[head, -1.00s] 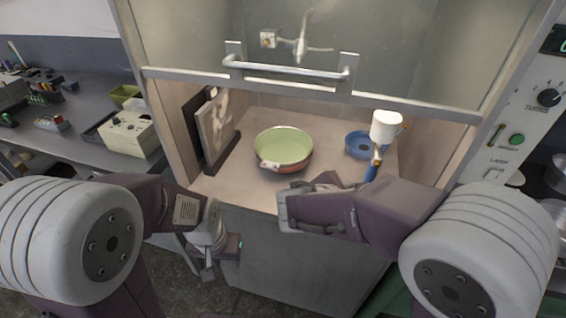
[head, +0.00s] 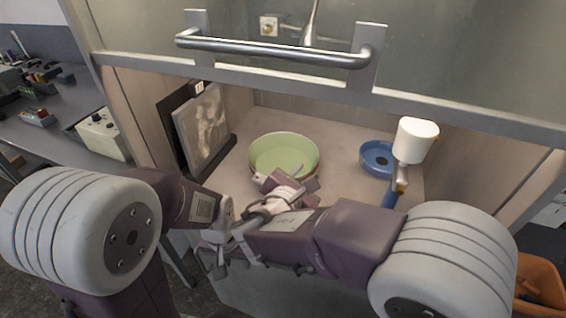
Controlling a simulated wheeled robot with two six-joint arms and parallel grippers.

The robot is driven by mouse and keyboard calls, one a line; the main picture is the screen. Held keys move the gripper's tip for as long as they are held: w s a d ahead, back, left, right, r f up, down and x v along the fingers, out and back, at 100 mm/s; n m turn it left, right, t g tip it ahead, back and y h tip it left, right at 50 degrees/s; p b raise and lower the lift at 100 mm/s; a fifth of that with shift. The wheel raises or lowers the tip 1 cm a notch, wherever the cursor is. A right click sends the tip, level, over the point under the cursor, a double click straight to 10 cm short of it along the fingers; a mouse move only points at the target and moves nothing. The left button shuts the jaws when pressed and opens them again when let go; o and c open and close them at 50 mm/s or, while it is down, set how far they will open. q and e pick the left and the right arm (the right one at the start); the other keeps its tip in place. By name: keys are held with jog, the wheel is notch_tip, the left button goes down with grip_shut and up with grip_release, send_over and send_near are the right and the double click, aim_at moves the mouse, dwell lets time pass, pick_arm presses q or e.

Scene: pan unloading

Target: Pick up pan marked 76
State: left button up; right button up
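A round pan (head: 284,152), pale green inside and pinkish outside, sits on the cabinet floor near the middle. A smaller blue pan (head: 374,153) is to its right, partly behind an upright item. I cannot read a number on either pan. My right gripper (head: 268,182) is at the front rim of the green pan, over the area of its handle. Its fingers and the handle overlap, so I cannot tell whether it is open or shut. My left gripper (head: 217,262) hangs low in front of the cabinet, away from both pans; its fingers are not clear.
A white-headed item with a blue handle (head: 416,142) stands close right of my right arm. Framed boards (head: 203,130) lean at the cabinet's left wall. The raised sash with a metal handle (head: 270,50) crosses above the opening. An orange bin (head: 540,285) is at lower right.

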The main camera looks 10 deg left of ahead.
aim_at(313, 168)
jog(key=x, duration=0.5)
jog(key=shift+w+d, duration=0.2)
jog(key=shift+d, duration=0.1)
jog(key=shift+s, duration=0.1)
grip_shut()
dwell(1.0)
